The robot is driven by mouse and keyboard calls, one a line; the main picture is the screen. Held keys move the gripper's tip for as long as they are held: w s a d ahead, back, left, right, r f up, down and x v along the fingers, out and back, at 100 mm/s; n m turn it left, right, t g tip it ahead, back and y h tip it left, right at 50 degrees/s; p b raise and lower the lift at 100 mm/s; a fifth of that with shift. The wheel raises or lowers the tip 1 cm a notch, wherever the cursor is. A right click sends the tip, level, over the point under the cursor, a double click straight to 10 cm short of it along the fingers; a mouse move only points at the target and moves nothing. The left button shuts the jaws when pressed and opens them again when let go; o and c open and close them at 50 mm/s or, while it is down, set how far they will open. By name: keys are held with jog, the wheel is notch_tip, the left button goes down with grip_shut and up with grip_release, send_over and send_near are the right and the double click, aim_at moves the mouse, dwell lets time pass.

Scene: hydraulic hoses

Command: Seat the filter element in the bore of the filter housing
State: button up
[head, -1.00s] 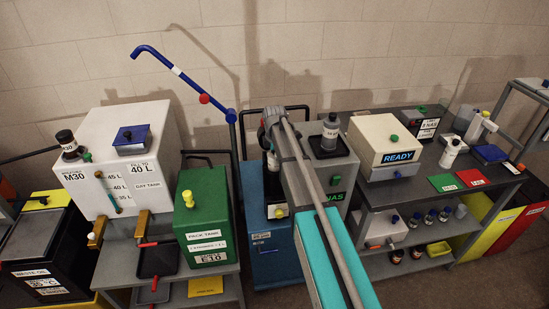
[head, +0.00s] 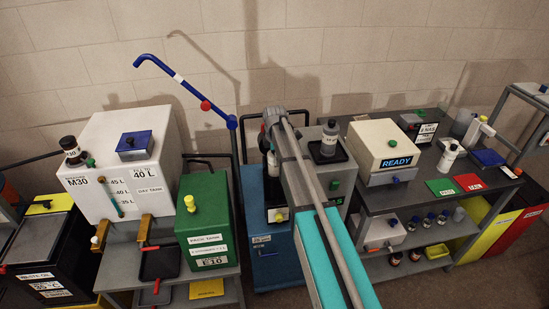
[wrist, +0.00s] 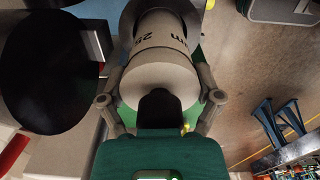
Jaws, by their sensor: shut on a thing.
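My gripper (wrist: 160,92) is shut on the filter element (wrist: 158,60), a pale grey cylinder with dark "25" and "m" print, in the wrist view. One finger lies on each side of it. A dark grey rounded shape (wrist: 203,20) borders the element's far end; I cannot tell whether the element is inside it or only in front of it. In the head view my gripper (head: 268,138) is at the end of my arm, partly hidden, above the blue cabinet. I cannot surely pick out the filter housing or its bore.
A large black disc (wrist: 45,70) is close on the left in the wrist view. In the head view a green tank (head: 205,233) and white tank (head: 118,165) stand left. A cream box marked READY (head: 383,140) stands on the right bench. A blue pipe (head: 190,75) rises behind.

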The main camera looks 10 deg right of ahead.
aim_at(275, 167)
jog(key=shift+r+p, duration=1.55)
jog(key=shift+r, duration=0.15)
jog(key=shift+f+b, duration=4.45)
dwell(1.8)
